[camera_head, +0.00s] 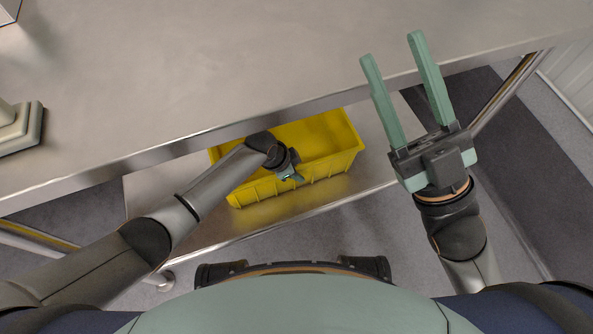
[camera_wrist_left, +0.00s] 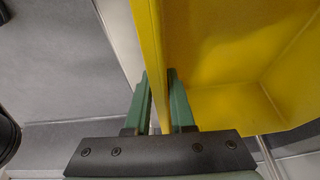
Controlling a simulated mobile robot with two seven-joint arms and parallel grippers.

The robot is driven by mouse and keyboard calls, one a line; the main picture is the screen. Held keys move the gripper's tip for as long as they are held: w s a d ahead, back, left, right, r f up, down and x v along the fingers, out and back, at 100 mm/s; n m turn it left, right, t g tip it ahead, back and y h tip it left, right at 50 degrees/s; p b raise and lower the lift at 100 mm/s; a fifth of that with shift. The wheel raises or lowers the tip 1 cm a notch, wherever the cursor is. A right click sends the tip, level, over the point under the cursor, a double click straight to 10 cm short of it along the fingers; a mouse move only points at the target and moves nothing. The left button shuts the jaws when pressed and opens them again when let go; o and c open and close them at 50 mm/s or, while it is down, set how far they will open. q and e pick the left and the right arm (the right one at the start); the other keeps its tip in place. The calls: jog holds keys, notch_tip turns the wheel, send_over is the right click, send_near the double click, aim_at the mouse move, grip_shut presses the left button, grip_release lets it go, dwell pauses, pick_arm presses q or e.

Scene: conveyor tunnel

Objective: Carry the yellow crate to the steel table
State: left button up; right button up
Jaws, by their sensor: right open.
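The yellow crate (camera_head: 335,145) stands on the lower shelf of the steel table (camera_head: 230,60), partly hidden under the tabletop and behind my left arm. My left gripper (camera_head: 292,175) is at the crate's near wall, its fingers mostly hidden in the head view. In the left wrist view, the left gripper's green fingers (camera_wrist_left: 158,85) lie on either side of the yellow crate's wall (camera_wrist_left: 148,30), close against it, and look shut on it. The visible inside of the crate is empty. My right gripper (camera_head: 392,52) is open and empty, raised in front of the tabletop's edge at the right.
The lower shelf (camera_head: 150,195) has bare room left of the crate. A pale stepped base (camera_head: 20,128) stands on the tabletop at the left edge, and part of a box (camera_head: 8,10) shows at the top left corner. Most of the visible tabletop is clear. Its front edge overhangs the crate.

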pick_arm(q)
grip_shut()
dwell(1.0)
